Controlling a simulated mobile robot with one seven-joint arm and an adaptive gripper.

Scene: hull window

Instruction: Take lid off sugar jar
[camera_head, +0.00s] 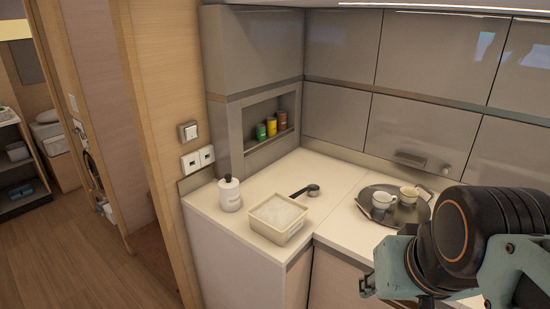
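A white jar (230,196) with dark lettering stands on the left end of the white counter, near the wall sockets. I take it for the sugar jar; its lettering is too small to read. A white lid (228,180) with a small dark top sits on it. My arm is at the lower right, over the counter front, well apart from the jar. Its teal end part, which seems to be my gripper (368,285), shows near the lower edge. The fingers are not clear, so I cannot tell whether it is open or shut.
A pale square tub (277,233) of white contents stands right of the jar. A black scoop (304,191) lies behind it. A dark round tray (407,213) holds two white cups. Several small coloured containers (271,127) stand in the wall niche. Counter behind the tub is mostly clear.

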